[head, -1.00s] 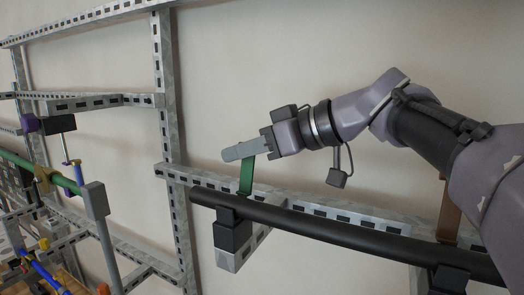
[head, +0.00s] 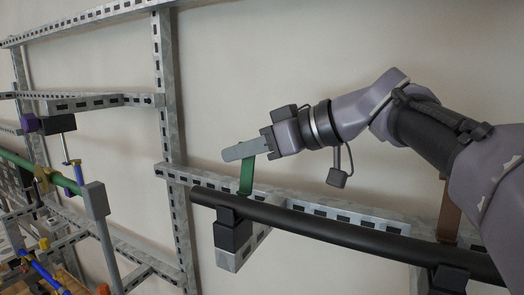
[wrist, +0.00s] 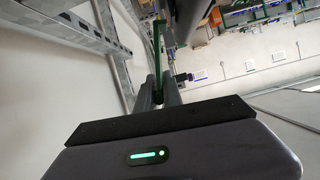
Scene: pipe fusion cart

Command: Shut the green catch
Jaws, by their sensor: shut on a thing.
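The green catch (head: 246,176) is a flat strap standing up from the black clamp block (head: 232,232) at the left end of the black pipe (head: 300,222). It stands nearly upright, so it is open, not folded over the pipe. My gripper (head: 240,152) is shut on the top end of the catch. In the wrist view the green catch (wrist: 157,50) runs away from between the fingers of my gripper (wrist: 158,92). The catch's lower end is partly hidden behind the pipe in the head view.
A brown catch (head: 447,212) stands up at the pipe's right end, partly behind my arm. Perforated metal rails (head: 340,212) run behind the pipe. A green pipe (head: 40,170) with clamps and coloured parts is at left. The space above the rail is clear wall.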

